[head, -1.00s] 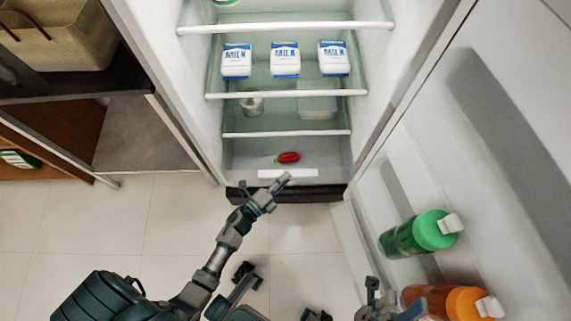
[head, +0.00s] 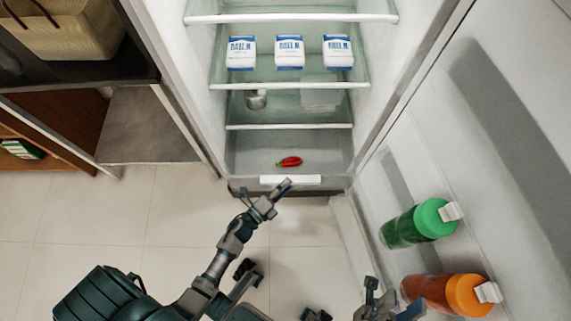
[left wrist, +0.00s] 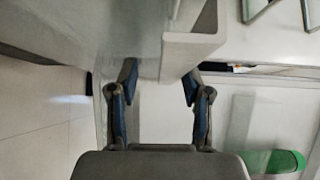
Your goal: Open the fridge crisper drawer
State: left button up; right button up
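The crisper drawer (head: 245,160) is at the bottom of the fridge, partly slid out, with a red pepper (head: 289,162) inside. Its white handle (head: 290,180) is on its front. My left gripper (head: 279,190) is at the handle, just in front of it. In the left wrist view, the fingers of my left gripper (left wrist: 160,85) are spread apart. The white handle lip (left wrist: 193,47) is close to the right finger; I cannot tell whether they touch. My right gripper (head: 376,290) is at the lower right, partly cut off, beside the orange bottle; its fingers are unclear.
The open fridge door (head: 500,150) is on the right, holding a green bottle (head: 415,223) and an orange bottle (head: 445,293). Milk cartons (head: 289,52) stand on a shelf above the drawer. A cabinet (head: 150,120) is on the left. The floor (head: 185,215) before the fridge is clear.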

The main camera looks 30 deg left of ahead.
pick_arm(q)
jog(key=shift+d+r, duration=0.2)
jog(key=shift+r, duration=0.1)
jog(key=shift+a, duration=0.1)
jog(key=s+a, duration=0.2)
jog(key=s, duration=0.9)
jog(key=shift+s, duration=0.35)
jog(key=shift+f, duration=0.1)
